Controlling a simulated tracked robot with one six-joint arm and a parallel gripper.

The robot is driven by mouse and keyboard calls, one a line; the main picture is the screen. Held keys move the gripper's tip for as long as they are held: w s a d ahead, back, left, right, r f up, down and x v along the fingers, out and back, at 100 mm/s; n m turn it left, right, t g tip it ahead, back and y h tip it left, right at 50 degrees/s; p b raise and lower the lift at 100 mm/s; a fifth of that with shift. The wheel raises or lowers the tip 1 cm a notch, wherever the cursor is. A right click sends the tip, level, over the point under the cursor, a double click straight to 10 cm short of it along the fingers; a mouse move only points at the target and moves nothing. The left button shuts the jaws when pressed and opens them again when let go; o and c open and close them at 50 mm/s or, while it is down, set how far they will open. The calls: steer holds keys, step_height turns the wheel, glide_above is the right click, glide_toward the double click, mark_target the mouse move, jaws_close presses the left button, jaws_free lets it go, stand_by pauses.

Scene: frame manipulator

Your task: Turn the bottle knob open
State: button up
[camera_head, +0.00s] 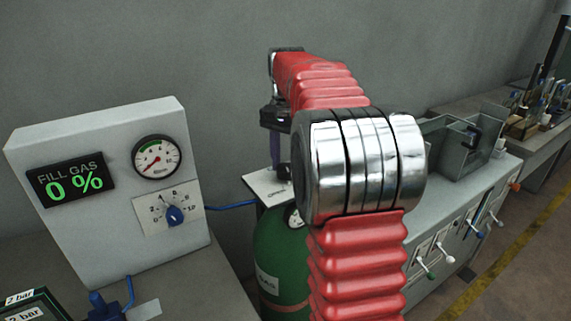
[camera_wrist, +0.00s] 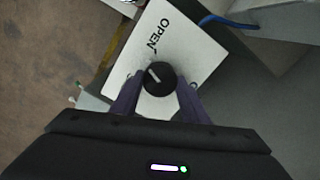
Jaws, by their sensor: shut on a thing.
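The bottle knob (camera_wrist: 160,78) is a round black knob with a pale pointer line, on a white plate (camera_wrist: 190,35) marked "OPEN" in the wrist view. Its pointer line tilts to the upper left. My gripper (camera_wrist: 160,88) is shut on the knob, one purple finger at each side. In the head view, the green gas bottle (camera_head: 278,255) stands behind my red arm, with the white plate (camera_head: 262,184) at its top. My gripper (camera_head: 276,165) points down at this plate. The knob is hidden there.
A grey panel (camera_head: 100,190) at left has a "FILL GAS 0 %" display (camera_head: 70,177), a round gauge (camera_head: 160,157) and a blue dial (camera_head: 175,215). A blue hose (camera_head: 230,205) runs from it towards the bottle. A bench (camera_head: 470,200) with several levers stands at right.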

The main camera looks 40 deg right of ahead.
mark_target(286, 167)
steer(key=m, duration=0.5)
steer(key=shift+a, duration=0.1)
stand_by(0.4)
steer(key=o, duration=1.1)
steer(key=shift+r, duration=0.15)
step_height(286, 167, up, 14)
steer(key=shift+f, duration=0.25)
stand_by(0.5)
